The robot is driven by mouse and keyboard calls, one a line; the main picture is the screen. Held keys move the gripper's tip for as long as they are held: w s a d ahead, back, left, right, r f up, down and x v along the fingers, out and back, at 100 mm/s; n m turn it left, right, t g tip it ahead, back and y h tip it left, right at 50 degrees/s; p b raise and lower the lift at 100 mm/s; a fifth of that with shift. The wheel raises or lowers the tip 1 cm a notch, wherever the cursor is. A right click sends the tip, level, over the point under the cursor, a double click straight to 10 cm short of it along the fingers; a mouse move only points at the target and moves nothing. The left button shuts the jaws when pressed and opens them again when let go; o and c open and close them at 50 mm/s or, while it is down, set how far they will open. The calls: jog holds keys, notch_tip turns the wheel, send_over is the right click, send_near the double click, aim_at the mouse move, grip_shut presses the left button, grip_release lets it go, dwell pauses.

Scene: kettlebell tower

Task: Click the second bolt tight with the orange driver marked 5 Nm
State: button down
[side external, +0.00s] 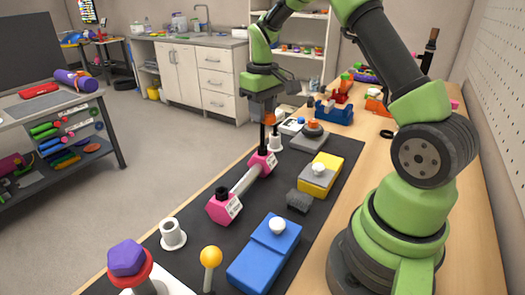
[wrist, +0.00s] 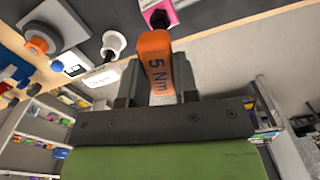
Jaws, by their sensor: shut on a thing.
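My gripper (side external: 268,104) is shut on the orange driver (side external: 269,118). In the wrist view the driver (wrist: 157,62) shows its "5 Nm" marking between the jaws. A dumbbell-shaped piece with a grey bar (side external: 243,182) has two pink ends. A black bolt (side external: 222,193) stands on the near pink end (side external: 224,209); another black bolt (side external: 262,151) stands on the far pink end (side external: 263,164). The driver is above and close to the far end. A pink end (wrist: 158,12) also shows beyond the driver in the wrist view. Whether the driver's tip touches anything I cannot tell.
A white holder (side external: 277,141) stands close beside the far pink end; another white holder (side external: 172,234) stands nearer. A yellow-grey box (side external: 321,175), a blue box (side external: 264,255), a yellow ball-topped post (side external: 210,257) and a purple-topped post (side external: 127,258) stand around the dark mat (side external: 195,200).

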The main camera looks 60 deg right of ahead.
jog(key=n, duration=0.3)
jog(key=shift+r, duration=2.2)
jog(key=shift+r, duration=2.5)
